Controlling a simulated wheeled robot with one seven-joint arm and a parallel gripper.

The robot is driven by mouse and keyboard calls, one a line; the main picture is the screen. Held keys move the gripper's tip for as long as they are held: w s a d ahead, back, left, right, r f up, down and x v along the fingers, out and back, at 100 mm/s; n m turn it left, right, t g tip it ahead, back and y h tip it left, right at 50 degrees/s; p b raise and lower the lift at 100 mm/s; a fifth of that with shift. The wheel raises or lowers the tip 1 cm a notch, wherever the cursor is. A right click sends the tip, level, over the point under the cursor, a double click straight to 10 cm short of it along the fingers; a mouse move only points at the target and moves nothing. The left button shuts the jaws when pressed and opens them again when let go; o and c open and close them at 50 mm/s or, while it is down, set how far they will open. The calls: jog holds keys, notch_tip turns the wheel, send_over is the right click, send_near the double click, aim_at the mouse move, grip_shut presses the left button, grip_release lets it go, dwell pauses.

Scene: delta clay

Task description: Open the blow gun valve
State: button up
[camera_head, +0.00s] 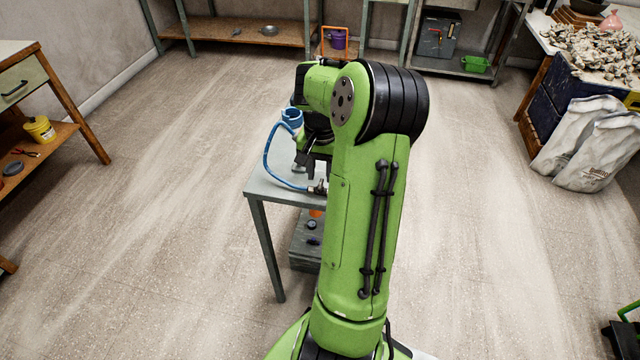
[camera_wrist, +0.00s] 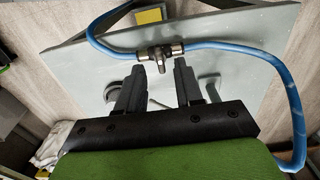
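In the wrist view a metal valve (camera_wrist: 160,52) is joined to a blue hose (camera_wrist: 232,43) on both sides. It sits over the grey table top (camera_wrist: 85,70), with a short stub pointing toward my gripper. My gripper (camera_wrist: 157,80) is open, with its two black fingers apart below the valve; nothing is between them that I can tell is held. In the head view the valve (camera_head: 318,188) shows at the table's front edge, beside my arm. The blue hose (camera_head: 266,160) curves up from it to a blue coiled part (camera_head: 291,117). My arm hides most of the table top.
The small grey table (camera_head: 258,187) has a lower shelf with a grey box under it. A workbench (camera_head: 50,90) stands at left, shelves (camera_head: 240,30) at the back, and white sacks (camera_head: 590,145) at right. The floor around the table is clear.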

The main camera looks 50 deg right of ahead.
aim_at(321, 185)
notch_tip(321, 185, down, 2)
jog(key=shift+f, duration=0.25)
grip_shut()
